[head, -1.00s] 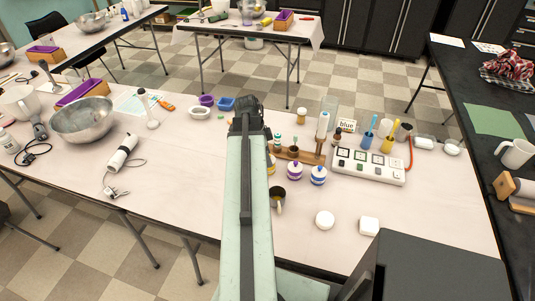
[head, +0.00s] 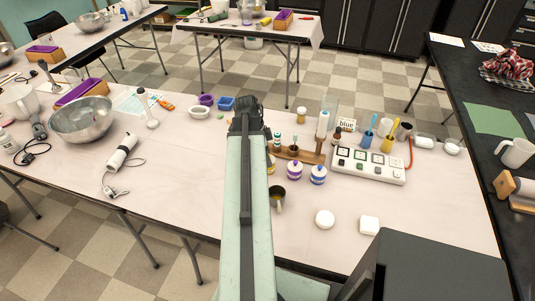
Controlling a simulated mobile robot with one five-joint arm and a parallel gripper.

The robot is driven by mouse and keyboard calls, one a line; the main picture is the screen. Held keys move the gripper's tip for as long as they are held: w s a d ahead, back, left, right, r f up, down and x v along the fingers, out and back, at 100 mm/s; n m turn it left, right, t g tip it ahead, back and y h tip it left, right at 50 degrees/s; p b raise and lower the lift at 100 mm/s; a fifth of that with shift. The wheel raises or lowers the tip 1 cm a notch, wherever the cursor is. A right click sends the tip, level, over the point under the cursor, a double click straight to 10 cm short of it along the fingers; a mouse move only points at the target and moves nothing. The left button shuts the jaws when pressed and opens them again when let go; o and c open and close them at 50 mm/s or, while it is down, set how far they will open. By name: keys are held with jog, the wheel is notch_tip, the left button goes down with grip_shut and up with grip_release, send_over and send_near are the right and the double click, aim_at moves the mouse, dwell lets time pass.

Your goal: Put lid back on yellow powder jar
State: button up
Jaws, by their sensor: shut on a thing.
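My gripper (head: 248,108) is at the far end of my pale green arm, above the middle of the table. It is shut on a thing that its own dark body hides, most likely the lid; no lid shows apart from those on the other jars. A yellow-marked jar (head: 271,164) peeks out just right of my arm, mostly hidden, so I cannot see whether its top is bare. A purple-marked jar (head: 294,170) and a blue-marked jar (head: 318,174) stand to its right.
A wooden rack (head: 300,155) with small bottles stands behind the jars. A white device panel (head: 368,166) is to the right.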

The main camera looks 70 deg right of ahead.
jog(key=o, duration=1.4)
jog(key=shift+o, duration=0.2)
jog(key=o, duration=0.4)
jog(key=shift+r, duration=0.1)
notch_tip(320, 180, up, 7)
jog(key=p, duration=0.7)
